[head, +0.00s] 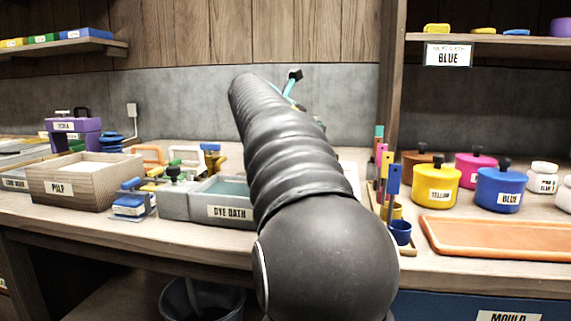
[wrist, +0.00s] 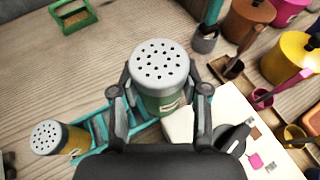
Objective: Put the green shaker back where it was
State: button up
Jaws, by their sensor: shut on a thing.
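The green shaker (wrist: 160,75) has a grey lid with several holes. In the wrist view it is upright between the fingers of my gripper (wrist: 160,96), which is shut on it. A slotted teal rack (wrist: 100,131) lies below and to its left. I cannot tell whether the shaker's base touches the rack or hangs above it. A yellow shaker (wrist: 74,139) with a similar grey lid is at the rack's left end. In the head view my arm hides the green shaker and most of my gripper.
A white sheet (wrist: 235,110) and a dark-handled tool (wrist: 234,139) lie right of my gripper. Small cups with upright handles and lidded pots, one yellow (head: 436,184), stand further right. A green frame (wrist: 54,18) lies on bare wood at upper left. The dye bath (head: 232,212) is left of my arm.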

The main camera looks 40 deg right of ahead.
jog(key=w+f, duration=0.1)
jog(key=w, duration=0.1)
jog(key=w+f, duration=0.3)
jog(key=w, duration=0.2)
jog(key=shift+a+f+b, duration=0.2)
jog(key=shift+a+b, duration=0.05)
jog(key=shift+b, duration=0.15)
jog(key=shift+f+b, duration=0.85)
jog(key=shift+f, duration=1.1)
jog(key=shift+f, duration=0.15)
jog(key=o, duration=1.2)
jog(key=shift+o, duration=0.2)
jog(key=shift+a+r, duration=0.1)
jog(key=shift+r, duration=0.1)
jog(key=p+v, duration=0.1)
jog(key=v, duration=1)
jog(key=shift+a, duration=0.4)
jog(key=shift+s+r+p, duration=0.1)
jog(key=shift+r+p, duration=0.1)
jog(key=shift+p, duration=0.15)
